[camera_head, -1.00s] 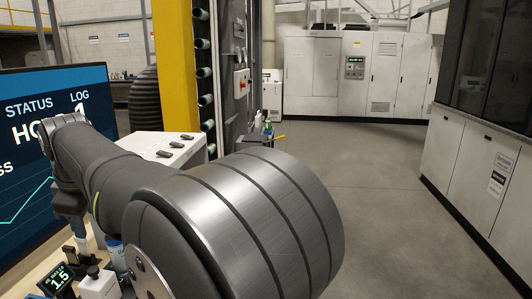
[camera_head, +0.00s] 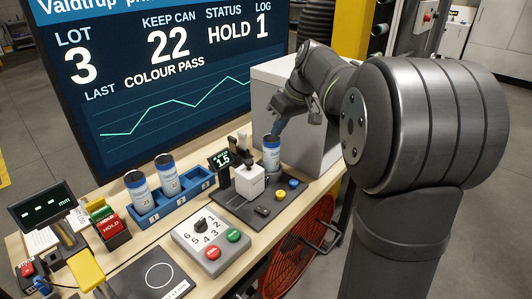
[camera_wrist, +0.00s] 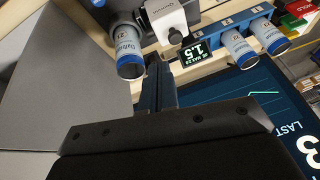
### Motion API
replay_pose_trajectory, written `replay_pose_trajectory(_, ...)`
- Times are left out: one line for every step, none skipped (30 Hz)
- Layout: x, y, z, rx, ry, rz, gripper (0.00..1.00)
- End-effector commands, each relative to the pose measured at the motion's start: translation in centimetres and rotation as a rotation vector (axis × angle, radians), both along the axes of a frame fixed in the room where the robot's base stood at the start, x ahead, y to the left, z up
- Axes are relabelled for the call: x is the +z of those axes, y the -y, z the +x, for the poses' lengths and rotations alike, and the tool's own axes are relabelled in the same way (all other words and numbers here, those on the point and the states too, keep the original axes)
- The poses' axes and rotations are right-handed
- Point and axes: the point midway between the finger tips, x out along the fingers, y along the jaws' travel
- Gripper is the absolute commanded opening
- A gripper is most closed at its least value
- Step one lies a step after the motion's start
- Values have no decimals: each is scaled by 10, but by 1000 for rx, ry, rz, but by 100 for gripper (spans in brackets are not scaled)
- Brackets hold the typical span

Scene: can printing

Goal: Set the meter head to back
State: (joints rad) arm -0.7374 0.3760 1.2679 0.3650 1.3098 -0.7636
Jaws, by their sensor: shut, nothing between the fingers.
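The meter has a white block-shaped head (camera_head: 250,180) on a dark base plate (camera_head: 225,197), with a small display (camera_head: 220,159) reading 1.5. The head also shows at the top of the wrist view (camera_wrist: 166,18), beside the display (camera_wrist: 195,52). A blue and white can (camera_head: 271,154) stands just behind and to the right of the head; it also shows in the wrist view (camera_wrist: 128,52). My gripper (camera_head: 277,128) is shut and empty, close to that can's top. In the wrist view the fingers (camera_wrist: 158,82) are together beside the can; whether they touch it I cannot tell.
Two cans (camera_head: 138,190) stand in a blue rack (camera_head: 148,218) to the left. A dial box (camera_head: 211,238) with red and green buttons is in front. Yellow and blue knobs (camera_head: 281,194) sit on the base plate's right. A grey box (camera_head: 300,90) and a large screen (camera_head: 150,95) stand behind.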

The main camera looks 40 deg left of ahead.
Motion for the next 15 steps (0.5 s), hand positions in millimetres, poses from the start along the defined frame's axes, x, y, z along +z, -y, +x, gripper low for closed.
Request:
replay_pose_trajectory(-8, 5, 16, -55, -64, 22, 0)
replay_pose_trajectory(-12, 7, 22, -81, -101, 37, 0)
replay_pose_trajectory(-16, 9, 30, -112, -144, 55, 0)
replay_pose_trajectory(-18, 11, 35, -131, -170, 68, 0)
replay_pose_trajectory(-20, 12, 39, -149, -193, 80, 0)
replay_pose_trajectory(-21, 13, 44, -168, -219, 94, 0)
replay_pose_trajectory(-22, 14, 46, -178, -233, 100, 0)
replay_pose_trajectory(-23, 14, 48, -186, -245, 106, 0)
replay_pose_trajectory(-24, 14, 49, -193, -255, 111, 0)
replay_pose_trajectory(-25, 13, 50, -195, -258, 114, 0)
replay_pose_trajectory(-27, 12, 49, -196, -261, 115, 0)
replay_pose_trajectory(-30, 10, 48, -196, -263, 115, 0)
replay_pose_trajectory(-33, 8, 47, -195, -263, 115, 0)
replay_pose_trajectory(-37, 6, 46, -194, -263, 114, 0)
replay_pose_trajectory(-42, 3, 44, -194, -262, 113, 0)
